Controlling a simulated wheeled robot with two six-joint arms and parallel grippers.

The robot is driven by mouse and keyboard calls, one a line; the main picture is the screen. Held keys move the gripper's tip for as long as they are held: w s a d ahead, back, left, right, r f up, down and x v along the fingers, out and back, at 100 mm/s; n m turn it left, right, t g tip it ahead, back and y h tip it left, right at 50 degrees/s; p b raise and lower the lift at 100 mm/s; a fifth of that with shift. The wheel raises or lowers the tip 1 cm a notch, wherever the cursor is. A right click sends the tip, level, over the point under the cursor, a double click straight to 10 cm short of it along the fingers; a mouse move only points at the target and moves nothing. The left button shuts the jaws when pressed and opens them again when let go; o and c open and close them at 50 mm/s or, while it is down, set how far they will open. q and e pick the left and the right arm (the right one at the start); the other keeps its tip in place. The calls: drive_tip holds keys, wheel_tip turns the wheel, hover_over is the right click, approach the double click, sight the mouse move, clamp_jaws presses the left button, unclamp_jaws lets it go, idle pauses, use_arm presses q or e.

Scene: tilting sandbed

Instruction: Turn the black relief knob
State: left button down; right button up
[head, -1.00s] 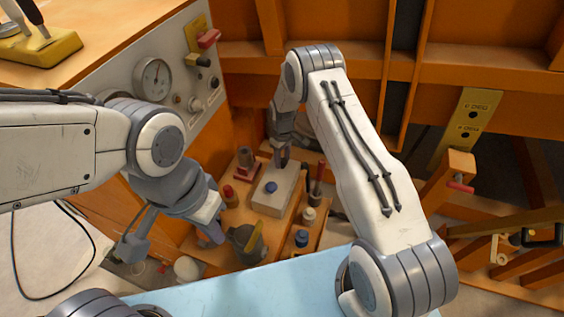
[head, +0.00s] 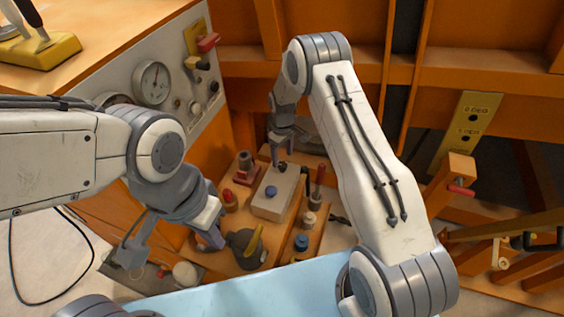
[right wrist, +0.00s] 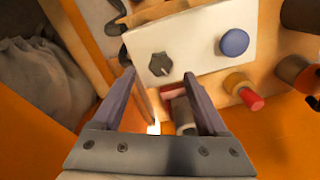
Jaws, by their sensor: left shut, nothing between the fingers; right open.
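The black relief knob (right wrist: 160,64) is on the top of a pale box beside a round blue button (right wrist: 234,42). It also shows in the head view as a small dark spot (head: 282,166) at the box's far end. My right gripper (right wrist: 159,76) is open, its fingers on either side of the knob in the picture but apart from it, with nothing between them. In the head view my right gripper (head: 281,157) hangs just beyond the knob. My left gripper (head: 214,240) is shut and empty, near a dark fitting with a yellow lever.
The pale box (head: 284,205) stands among red, white and blue knobs. The yellow lever (head: 255,240) is in front of it. A grey panel with a gauge (head: 152,82) is at the left. Orange beams stand behind.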

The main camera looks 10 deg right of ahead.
sight(281, 165)
wheel_tip(281, 165, up, 6)
drive_tip(key=shift+r+b, duration=0.25)
drive_tip(key=shift+b, duration=0.1)
drive_tip(key=s+a+r, duration=1.2)
drive_tip(key=s+r, duration=0.4)
drive_tip(key=s+r+y, duration=0.1)
drive_tip(key=s+r, duration=0.2)
drive_tip(key=s, duration=1.7)
drive_tip(key=shift+s+d+r, duration=0.15)
drive_tip(key=shift+s+d, duration=0.1)
drive_tip(key=shift+d, duration=0.1)
